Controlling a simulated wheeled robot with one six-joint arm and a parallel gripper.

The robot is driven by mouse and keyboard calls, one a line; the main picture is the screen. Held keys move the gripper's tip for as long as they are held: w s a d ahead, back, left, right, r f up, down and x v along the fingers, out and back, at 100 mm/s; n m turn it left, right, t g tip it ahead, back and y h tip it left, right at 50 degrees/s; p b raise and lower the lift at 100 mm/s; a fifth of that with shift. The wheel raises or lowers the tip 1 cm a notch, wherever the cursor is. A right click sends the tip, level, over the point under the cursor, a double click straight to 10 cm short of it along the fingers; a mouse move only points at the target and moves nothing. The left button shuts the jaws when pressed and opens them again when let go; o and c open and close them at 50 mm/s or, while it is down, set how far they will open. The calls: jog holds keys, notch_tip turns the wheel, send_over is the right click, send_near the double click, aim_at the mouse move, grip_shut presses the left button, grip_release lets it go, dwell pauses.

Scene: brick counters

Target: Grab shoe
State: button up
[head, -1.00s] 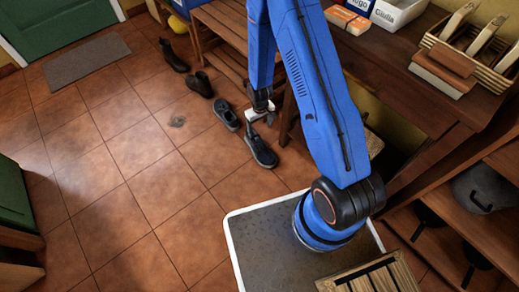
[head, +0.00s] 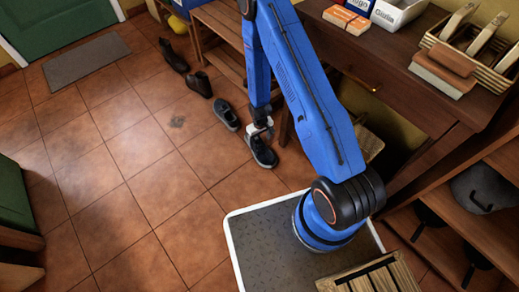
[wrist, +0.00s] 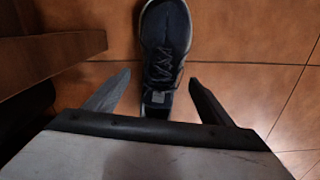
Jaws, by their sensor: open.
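A dark lace-up shoe with a pale sole edge (head: 262,153) lies on the tiled floor below my gripper (head: 260,131). In the wrist view the shoe (wrist: 163,45) points away from me, with its near end between the two open fingers of my gripper (wrist: 157,88). Neither finger visibly touches the shoe. A similar dark shoe (head: 227,116) lies just to its left. My gripper hides part of the nearer shoe in the head view.
Dark boots (head: 198,84) stand farther back on the floor. A wooden bench (head: 218,38) and a brown desk (head: 400,72) are close to my arm. In the wrist view a wooden edge (wrist: 50,60) is at the left. The floor at left is open.

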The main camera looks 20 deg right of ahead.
aim_at(259, 145)
jog(key=shift+a+f, duration=0.2)
jog(key=shift+f, duration=2.4)
jog(key=c, duration=1.3)
